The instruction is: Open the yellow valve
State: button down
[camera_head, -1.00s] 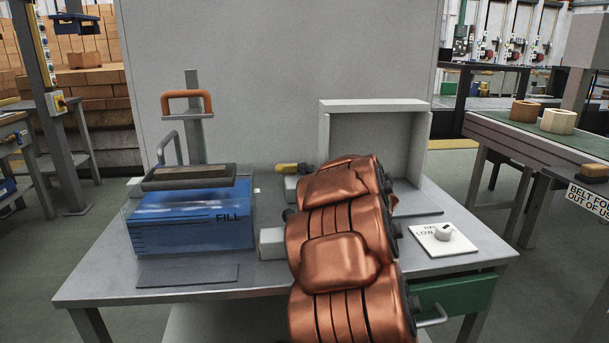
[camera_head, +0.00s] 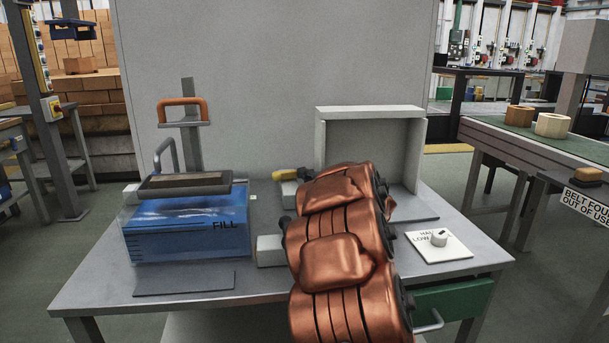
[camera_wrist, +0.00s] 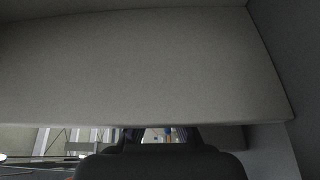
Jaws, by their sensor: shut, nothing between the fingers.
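The yellow valve handle (camera_head: 287,173) shows in the head view just left of my copper-coloured arm, near the back of the table. It lies roughly sideways above a small grey block (camera_head: 289,192). My arm covers the area to its right. My gripper (camera_wrist: 160,140) shows as a dark shape at the bottom of the wrist view, shut and empty. In the head view my gripper is hidden behind my arm, so its distance from the valve cannot be told. The valve does not show in the wrist view.
A blue tank marked FILL (camera_head: 188,232) stands on the table's left. An open-fronted grey box (camera_head: 370,112) stands behind my arm. A plain grey surface (camera_wrist: 140,65) fills most of the wrist view.

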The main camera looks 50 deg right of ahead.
jog(key=shift+s+a, duration=0.35)
jog(key=shift+s+a+b, duration=0.65)
jog(key=shift+s+a, duration=0.3)
jog(key=shift+a, duration=0.2)
jog(key=v, duration=0.3)
jog(key=d+p+v, duration=0.1)
jog(key=v, duration=0.4)
jog(key=shift+s+d+r+p, duration=0.1)
jog(key=shift+s+d+p, duration=0.2)
jog(key=shift+s, duration=0.3)
jog(key=shift+s+a, duration=0.1)
jog(key=shift+s, duration=0.5)
